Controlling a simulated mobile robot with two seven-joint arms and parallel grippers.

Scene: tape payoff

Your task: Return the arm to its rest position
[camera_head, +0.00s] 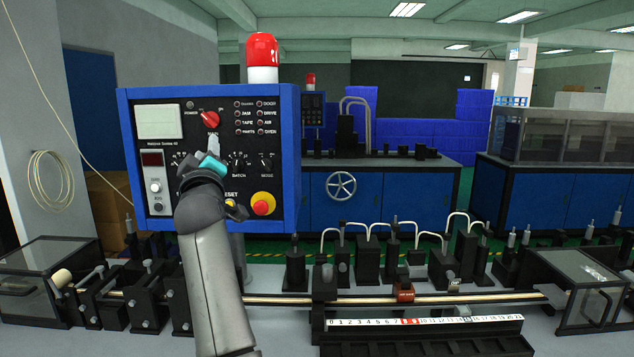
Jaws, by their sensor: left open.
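My left arm (212,260) rises from the bottom of the head view and reaches up to a blue-framed control panel (220,105). My left gripper (211,150), with a teal part and a pale tip, is in front of the panel's middle. It is open, just below a red rotary knob (210,118). I cannot tell whether it touches the panel. The gripper and wrist hide part of the dials and labels behind them. My right gripper is not in view.
A red and white beacon (262,57) tops the panel. A yellow-ringed red button (263,204) is right of my wrist. Below runs a black tape line with a long rod (365,301), upright fixtures, a numbered ruler strip (425,321) and a clear-sided box (580,285) at right.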

